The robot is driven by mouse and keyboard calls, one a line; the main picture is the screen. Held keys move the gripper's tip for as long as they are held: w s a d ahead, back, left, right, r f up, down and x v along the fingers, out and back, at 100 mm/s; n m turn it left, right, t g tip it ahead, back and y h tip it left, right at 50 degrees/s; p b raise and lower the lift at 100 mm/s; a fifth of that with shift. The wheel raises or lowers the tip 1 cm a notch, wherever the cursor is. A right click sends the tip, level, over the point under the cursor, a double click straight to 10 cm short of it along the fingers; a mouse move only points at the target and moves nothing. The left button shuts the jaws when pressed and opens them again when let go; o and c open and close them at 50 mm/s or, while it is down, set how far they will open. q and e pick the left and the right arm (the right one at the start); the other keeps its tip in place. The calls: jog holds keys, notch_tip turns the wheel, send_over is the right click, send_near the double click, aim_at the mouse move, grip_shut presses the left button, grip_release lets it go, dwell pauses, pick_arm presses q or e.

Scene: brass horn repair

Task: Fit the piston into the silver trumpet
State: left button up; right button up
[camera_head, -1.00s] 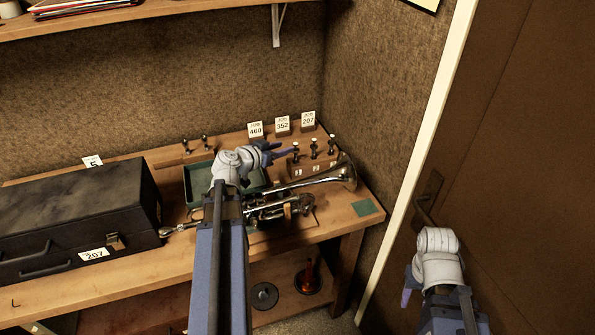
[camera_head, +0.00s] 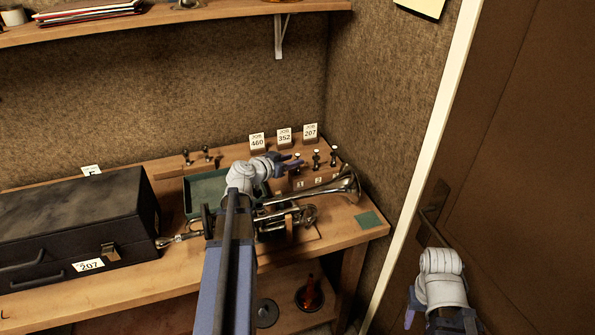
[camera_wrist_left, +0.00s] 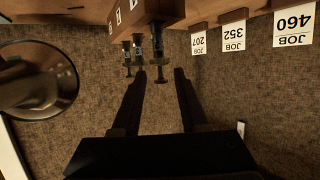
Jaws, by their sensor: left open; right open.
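The silver trumpet (camera_head: 285,216) lies on its side on the bench, its bell (camera_head: 350,187) pointing right. Three dark pistons with silver tops, the nearest-left one (camera_head: 297,162) among them, stand upright in a wooden rack (camera_head: 318,182) with numbered labels behind the trumpet. They also show in the left wrist view (camera_wrist_left: 158,38). My left gripper (camera_head: 296,164) is open and empty, in front of the rack and above the trumpet. In the wrist view its fingers (camera_wrist_left: 158,76) spread just short of the pistons. My right gripper (camera_head: 411,312) is open, low at the right, away from the bench; its fingers are partly hidden.
A black case (camera_head: 75,225) marked 207 fills the bench's left. A green tray (camera_head: 207,187) lies behind the trumpet. Job cards 460 (camera_head: 257,142), 352 (camera_head: 284,137) and 207 (camera_head: 310,132) stand at the back. Two small dark pieces (camera_head: 206,153) stand back left. A door (camera_head: 520,150) is at right.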

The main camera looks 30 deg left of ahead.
aim_at(297, 158)
pick_arm(q)
jog(key=b+x, duration=0.1)
jog(key=x, duration=0.2)
jog(key=shift+w+f, duration=0.1)
jog(key=shift+w, duration=0.2)
grip_shut()
